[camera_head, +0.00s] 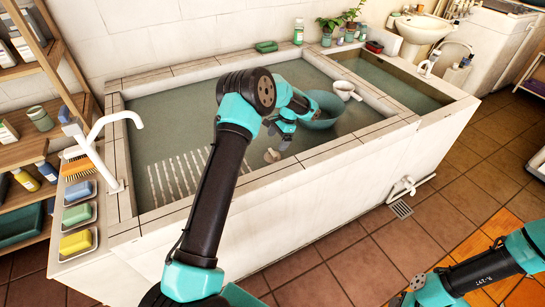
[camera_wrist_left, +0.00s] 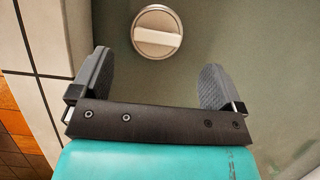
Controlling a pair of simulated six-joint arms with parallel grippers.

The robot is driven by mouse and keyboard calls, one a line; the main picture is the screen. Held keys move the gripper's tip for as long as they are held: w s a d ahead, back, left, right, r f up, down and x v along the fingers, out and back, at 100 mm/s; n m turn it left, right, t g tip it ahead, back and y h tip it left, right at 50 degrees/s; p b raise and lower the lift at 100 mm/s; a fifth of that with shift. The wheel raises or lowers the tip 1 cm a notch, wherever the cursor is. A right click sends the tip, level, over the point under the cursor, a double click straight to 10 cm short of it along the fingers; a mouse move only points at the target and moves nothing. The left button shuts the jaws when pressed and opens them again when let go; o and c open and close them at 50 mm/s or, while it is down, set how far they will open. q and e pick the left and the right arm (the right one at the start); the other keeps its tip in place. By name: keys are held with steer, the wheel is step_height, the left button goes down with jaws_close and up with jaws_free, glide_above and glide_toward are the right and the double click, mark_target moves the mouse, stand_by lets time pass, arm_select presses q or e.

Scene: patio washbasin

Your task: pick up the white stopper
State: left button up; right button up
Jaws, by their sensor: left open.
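The white stopper (camera_wrist_left: 157,32) is a round disc with a raised bar across it and a metal rim, lying on the grey-green basin floor. In the head view the stopper (camera_head: 272,155) shows small, just below my left gripper (camera_head: 281,136). In the left wrist view the left gripper's fingers (camera_wrist_left: 155,78) are spread wide with nothing between them. The stopper lies ahead of the fingertips, roughly centred across the gap. My right arm is at the bottom right of the head view, outside the basin; its gripper (camera_head: 408,298) is too small and cut off to read.
A teal bowl (camera_head: 324,110) and a white ladle or cup (camera_head: 344,91) sit in the basin right of the gripper. A ribbed area (camera_head: 180,175) lies at left. The tiled front rim (camera_head: 330,152) is close. A white tap (camera_head: 108,150) and soap dishes stand left.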

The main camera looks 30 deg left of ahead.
mark_target(273, 152)
arm_select(q)
steer(key=shift+s+a+f, duration=0.1)
steer(key=shift+s+f, duration=0.05)
steer(key=shift+f, duration=0.4)
steer(key=shift+f, duration=0.1)
steer(key=shift+x, duration=2.55)
steer(key=shift+c, duration=0.3)
steer(key=c, duration=0.9)
